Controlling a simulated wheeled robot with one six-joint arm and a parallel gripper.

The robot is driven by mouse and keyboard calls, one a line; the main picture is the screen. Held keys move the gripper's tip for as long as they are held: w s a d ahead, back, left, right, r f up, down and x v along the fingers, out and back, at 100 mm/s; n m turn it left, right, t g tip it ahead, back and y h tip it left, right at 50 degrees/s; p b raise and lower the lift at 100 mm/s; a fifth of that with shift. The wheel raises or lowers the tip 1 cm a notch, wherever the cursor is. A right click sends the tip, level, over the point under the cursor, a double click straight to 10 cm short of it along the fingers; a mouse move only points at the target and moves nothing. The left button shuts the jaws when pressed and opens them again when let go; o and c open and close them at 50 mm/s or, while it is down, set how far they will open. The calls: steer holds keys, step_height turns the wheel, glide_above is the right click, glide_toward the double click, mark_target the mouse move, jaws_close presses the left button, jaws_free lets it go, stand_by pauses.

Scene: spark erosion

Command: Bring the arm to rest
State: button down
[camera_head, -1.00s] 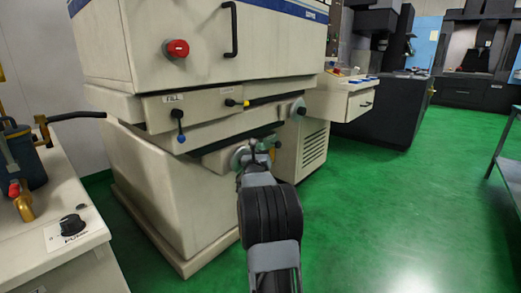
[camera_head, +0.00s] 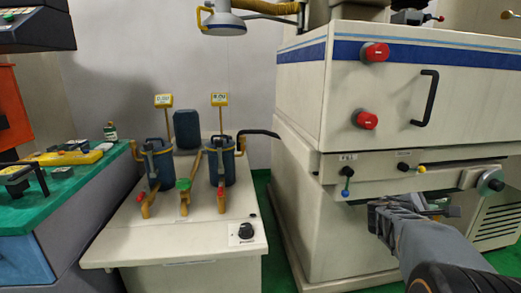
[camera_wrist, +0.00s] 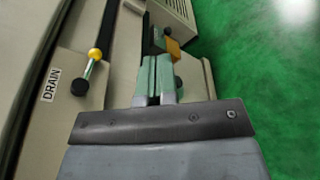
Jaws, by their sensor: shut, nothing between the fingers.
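My arm comes in at the lower right of the head view, and my gripper (camera_head: 376,214) is at its end, in front of the cream machine (camera_head: 300,225). It lies close below the lever strip, between the blue-knobbed FILL lever (camera_head: 346,182) and the yellow-knobbed lever (camera_head: 421,184). In the wrist view my gripper (camera_wrist: 158,62) is shut, its fingers together and empty. The yellow-knobbed lever (camera_wrist: 90,70) and the DRAIN label (camera_wrist: 50,85) are left of the fingers there. I cannot tell the exact gap between the fingers and the machine.
A pump cabinet (camera_head: 130,238) with two dark canisters (camera_head: 158,167) stands left of the machine. A green-topped bench (camera_head: 70,195) is at the far left. A lamp (camera_head: 224,20) hangs above. Green floor (camera_wrist: 255,100) is open right of the gripper in the wrist view.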

steer(key=s+a+r+m+y+p, duration=0.4)
steer(key=a+p, duration=0.3)
steer(key=a, duration=0.3)
steer(key=s+a+r+m+y+p, duration=0.4)
steer(key=s+a+y+p, duration=0.2)
steer(key=a, duration=0.4)
steer(key=s+a+r+m+y+p, duration=0.4)
steer(key=s+a+y+p, duration=0.1)
steer(key=a+p, duration=0.4)
steer(key=shift+a+m+g+y, duration=0.3)
steer(key=shift+a+y, duration=0.1)
steer(key=shift+a, duration=0.7)
